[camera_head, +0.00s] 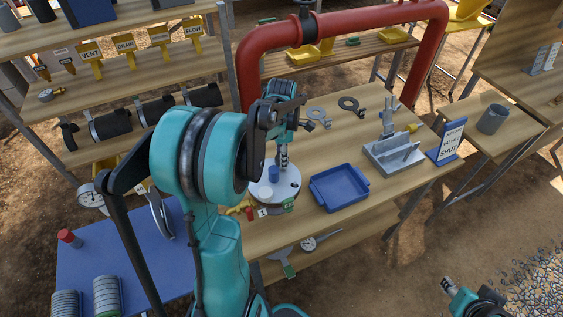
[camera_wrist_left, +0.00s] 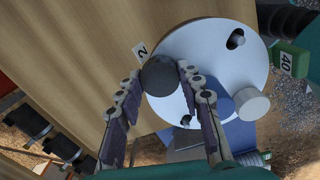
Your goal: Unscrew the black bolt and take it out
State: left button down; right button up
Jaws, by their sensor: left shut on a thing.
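The black bolt (camera_wrist_left: 159,75) shows as a dark round head at the edge of a pale round plate (camera_wrist_left: 212,48) in the left wrist view. My left gripper (camera_wrist_left: 160,72) has a finger on either side of the bolt head and is shut on it. In the head view the plate (camera_head: 288,191) lies on the wooden table, and my left gripper (camera_head: 283,160) points down over it. The bolt is hidden there. My right gripper (camera_head: 447,284) is at the bottom right, apart from the table, and its fingers are too small to judge.
A short cylinder (camera_wrist_left: 252,105) stands on the plate. A blue tray (camera_head: 340,188) sits right of the plate, with a grey metal fixture (camera_head: 393,152) and a blue sign (camera_head: 449,142) beyond. A red pipe (camera_head: 345,22) arches behind the table.

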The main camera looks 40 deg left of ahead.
pick_arm(q)
jog(key=n, duration=0.6)
jog(key=c, duration=0.9)
grip_release()
jog(key=shift+o, duration=0.3)
